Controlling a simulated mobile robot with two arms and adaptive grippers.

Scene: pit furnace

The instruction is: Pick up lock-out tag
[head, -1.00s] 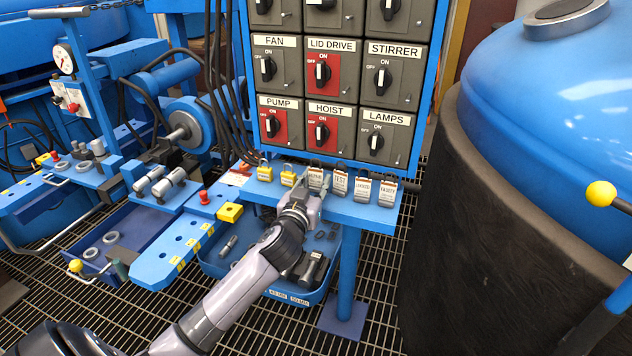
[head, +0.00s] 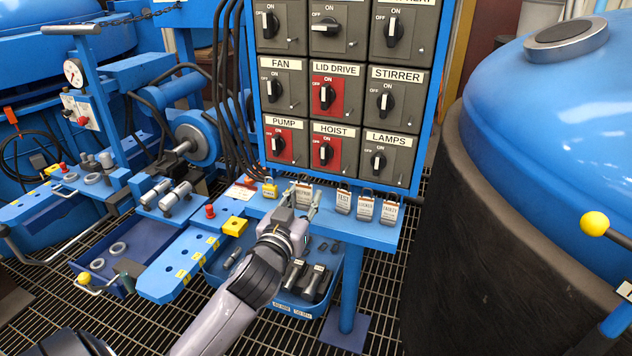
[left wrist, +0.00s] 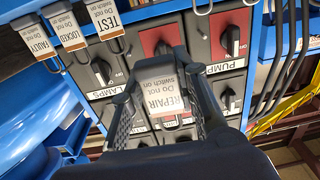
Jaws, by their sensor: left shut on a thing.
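My left gripper (head: 306,204) is shut on a white lock-out tag (head: 302,194) above the front ledge of the switch panel. In the left wrist view the tag (left wrist: 162,92) sits between both fingers and reads "REPAIR Do not switch on", upside down. Three more tags hang in a row to its right: TEST (head: 343,203), LOCKED (head: 364,209) and FAULTY (head: 390,214). They also show at the upper left of the left wrist view. My right gripper is not in view.
A blue ledge (head: 372,234) runs below the panel of rotary switches (head: 327,95). A yellow padlock (head: 270,189) stands left of the gripper. A blue bin (head: 290,298) is below. A large blue-topped vessel (head: 550,90) stands at right.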

